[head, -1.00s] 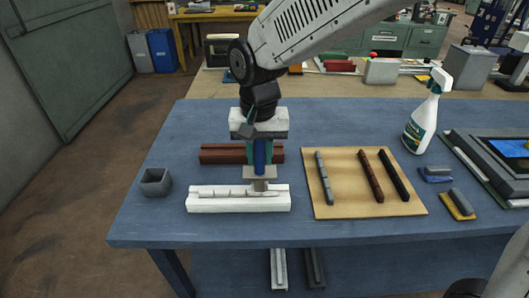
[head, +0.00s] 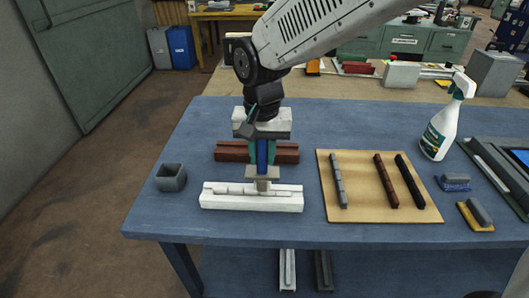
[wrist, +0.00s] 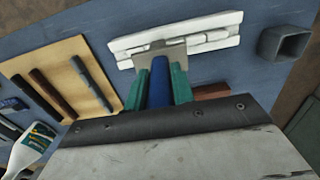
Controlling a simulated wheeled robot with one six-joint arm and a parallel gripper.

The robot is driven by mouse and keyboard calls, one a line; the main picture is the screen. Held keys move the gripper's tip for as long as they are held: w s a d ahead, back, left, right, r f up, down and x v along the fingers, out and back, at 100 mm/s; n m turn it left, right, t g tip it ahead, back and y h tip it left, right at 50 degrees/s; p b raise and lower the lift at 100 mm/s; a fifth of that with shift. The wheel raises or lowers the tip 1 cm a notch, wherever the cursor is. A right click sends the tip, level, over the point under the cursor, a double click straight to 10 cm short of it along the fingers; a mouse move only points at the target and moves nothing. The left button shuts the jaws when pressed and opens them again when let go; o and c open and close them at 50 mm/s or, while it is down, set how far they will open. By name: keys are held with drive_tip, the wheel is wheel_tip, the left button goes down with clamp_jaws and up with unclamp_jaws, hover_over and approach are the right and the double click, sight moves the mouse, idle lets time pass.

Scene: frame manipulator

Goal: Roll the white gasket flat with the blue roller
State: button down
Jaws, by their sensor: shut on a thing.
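My gripper (head: 262,152) is shut on the blue handle of the blue roller (head: 262,156). The handle (wrist: 160,82) shows between teal fingers in the wrist view. The roller's metal end (head: 262,172) points down at the white frame (head: 250,205), right of its middle, and meets the strip there as far as I can see. The white gasket (head: 228,190) lies lengthwise along the frame, and also shows in the wrist view (wrist: 215,36). It looks like a segmented, uneven strip. The exact contact under the roller is hidden.
A dark red frame (head: 230,152) lies behind the white one. A grey open box (head: 171,178) stands left. Right is a tan board (head: 360,212) with grey, brown and black strips, then a spray bottle (head: 440,130). Bare blue table lies in front.

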drive_tip(key=shift+w+a+r, duration=0.1)
drive_tip(key=shift+a, duration=1.4)
drive_tip(key=shift+w+a, duration=0.1)
drive_tip(key=shift+a, duration=1.35)
drive_tip(key=a, duration=0.6)
drive_tip(key=shift+a, duration=0.2)
drive_tip(key=shift+r, duration=0.1)
wheel_tip(320, 180, up, 6)
drive_tip(key=shift+f, duration=0.1)
